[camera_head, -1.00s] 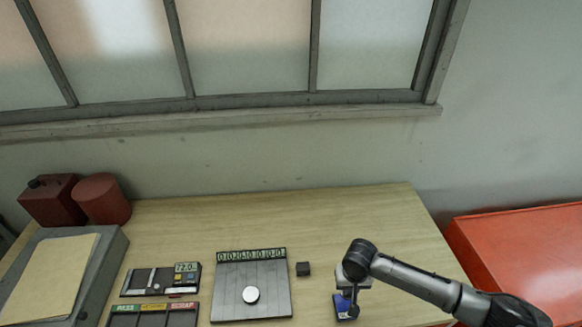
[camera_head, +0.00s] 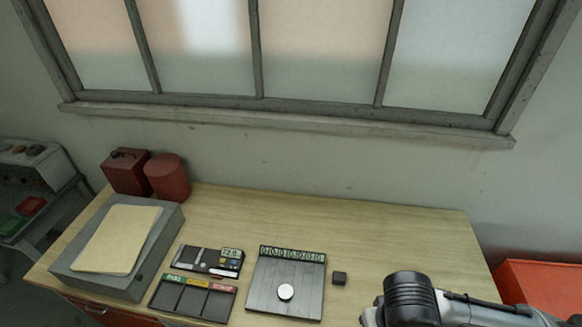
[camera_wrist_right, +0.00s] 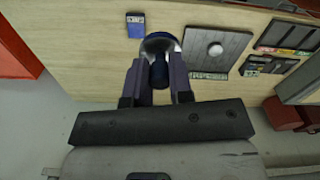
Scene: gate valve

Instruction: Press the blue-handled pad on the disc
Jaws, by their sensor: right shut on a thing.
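My right gripper (camera_wrist_right: 159,78) is shut on the dark blue handle (camera_wrist_right: 159,72) of the pad. The pad's round silvery head (camera_wrist_right: 160,43) shows just beyond the fingertips, over the wooden table. The small pale disc (camera_head: 286,292) lies on a grey plate (camera_head: 262,300); in the right wrist view the disc (camera_wrist_right: 215,49) is to the right of the pad, apart from it. A small blue item with a pale label (camera_wrist_right: 135,25) lies on the table, to the left of the pad in that view. In the head view my right arm shows at bottom right, its gripper out of sight. My left gripper is not in view.
A grey box with paper (camera_head: 118,240) and red containers (camera_head: 167,177) stand farther left. The back of the table is clear.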

